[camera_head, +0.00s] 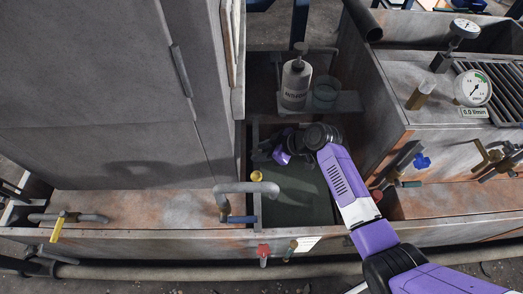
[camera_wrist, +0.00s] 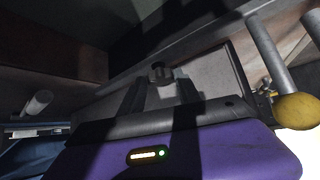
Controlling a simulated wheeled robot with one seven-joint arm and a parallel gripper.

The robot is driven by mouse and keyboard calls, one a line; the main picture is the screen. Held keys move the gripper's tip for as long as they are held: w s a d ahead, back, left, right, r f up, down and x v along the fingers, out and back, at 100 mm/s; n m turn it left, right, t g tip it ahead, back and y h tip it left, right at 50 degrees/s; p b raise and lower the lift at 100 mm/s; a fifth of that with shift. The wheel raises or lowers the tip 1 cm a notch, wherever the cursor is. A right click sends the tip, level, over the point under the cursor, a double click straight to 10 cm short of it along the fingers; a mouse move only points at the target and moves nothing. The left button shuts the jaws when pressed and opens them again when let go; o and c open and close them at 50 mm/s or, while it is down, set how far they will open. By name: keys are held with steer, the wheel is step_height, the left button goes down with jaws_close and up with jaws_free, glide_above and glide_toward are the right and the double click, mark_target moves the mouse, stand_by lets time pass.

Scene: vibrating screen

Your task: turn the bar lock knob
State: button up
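A small dark grey knob (camera_wrist: 161,72), which looks like the bar lock knob, shows near the middle of the wrist view against a pale grey panel. My gripper (camera_wrist: 160,85) points toward it. Its two dark fingers stand apart, one on each side just below the knob, with the panel visible between them. I cannot tell whether the fingers touch the knob. In the head view my gripper (camera_head: 274,152) is down in the dark recess beside the big grey cabinet, mostly hidden by my wrist. The knob cannot be made out there.
A yellow ball knob (camera_wrist: 297,112) is close on the right in the wrist view. In the head view, a grey curved pipe (camera_head: 246,187) stands in front of the recess. The grey cabinet (camera_head: 110,90) blocks the left.

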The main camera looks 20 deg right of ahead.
jaws_close()
steer(key=shift+s+a+r+m+t+h+p, duration=0.1)
steer(key=shift+a+r+m+t+h+p, duration=0.25)
steer(key=shift+m+p, duration=0.55)
steer(key=shift+m+h+p, duration=0.3)
steer(key=shift+h+p, duration=0.05)
steer(key=shift+p, duration=0.4)
steer(key=shift+s+a+m+t+h+p, duration=0.1)
steer(key=shift+m+t+h+p, duration=0.25)
steer(key=shift+p, duration=0.2)
steer(key=shift+f+m+h+p, duration=0.3)
steer(key=shift+m+h+p, duration=0.25)
steer(key=shift+m, duration=0.3)
steer(key=o, duration=1.1)
jaws_free()
